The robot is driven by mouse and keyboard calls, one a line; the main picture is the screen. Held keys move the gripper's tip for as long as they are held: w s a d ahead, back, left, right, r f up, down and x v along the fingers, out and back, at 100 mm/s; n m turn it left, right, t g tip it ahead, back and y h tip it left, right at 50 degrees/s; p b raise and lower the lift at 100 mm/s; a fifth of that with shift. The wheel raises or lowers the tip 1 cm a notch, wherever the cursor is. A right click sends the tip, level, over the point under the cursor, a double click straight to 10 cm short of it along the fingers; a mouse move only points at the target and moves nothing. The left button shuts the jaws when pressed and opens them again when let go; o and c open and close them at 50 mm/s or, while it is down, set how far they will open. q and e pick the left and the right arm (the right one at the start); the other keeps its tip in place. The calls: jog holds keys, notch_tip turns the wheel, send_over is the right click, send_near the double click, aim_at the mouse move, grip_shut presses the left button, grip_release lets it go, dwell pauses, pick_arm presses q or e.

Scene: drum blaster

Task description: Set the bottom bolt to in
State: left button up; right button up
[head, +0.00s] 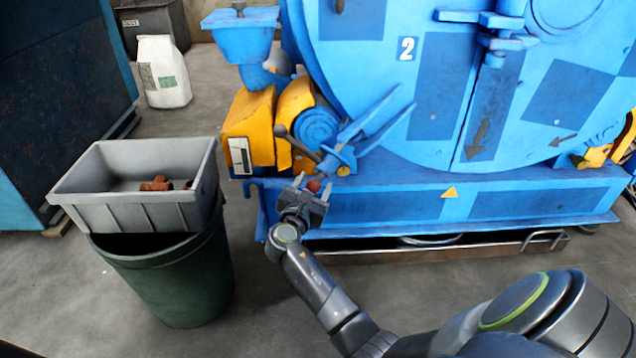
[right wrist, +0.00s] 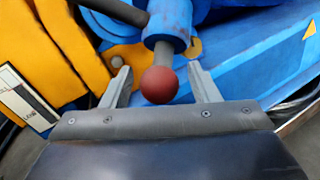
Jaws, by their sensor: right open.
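A red ball knob (head: 313,186) sits at the lower left front of the blue drum machine, and I take it as part of the bottom bolt. In the right wrist view the red knob (right wrist: 159,85) is on the end of a short grey-blue shaft (right wrist: 166,27). My right gripper (head: 312,187) is open at the knob. In the wrist view its fingers (right wrist: 160,78) stand on either side of the knob, with a visible gap to each. How far the bolt is in is hard to tell. My left gripper is not in view.
A dark lever (head: 302,147) runs close above the knob, beside a yellow bracket (head: 250,130). The blue machine base (head: 400,208) is just right of the gripper. A grey bin (head: 130,205) sits on a green barrel (head: 180,280) at left. The floor between is clear.

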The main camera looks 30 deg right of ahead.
grip_shut()
jog(key=shift+r, duration=0.1)
dwell(0.3)
jog(key=shift+s, duration=0.1)
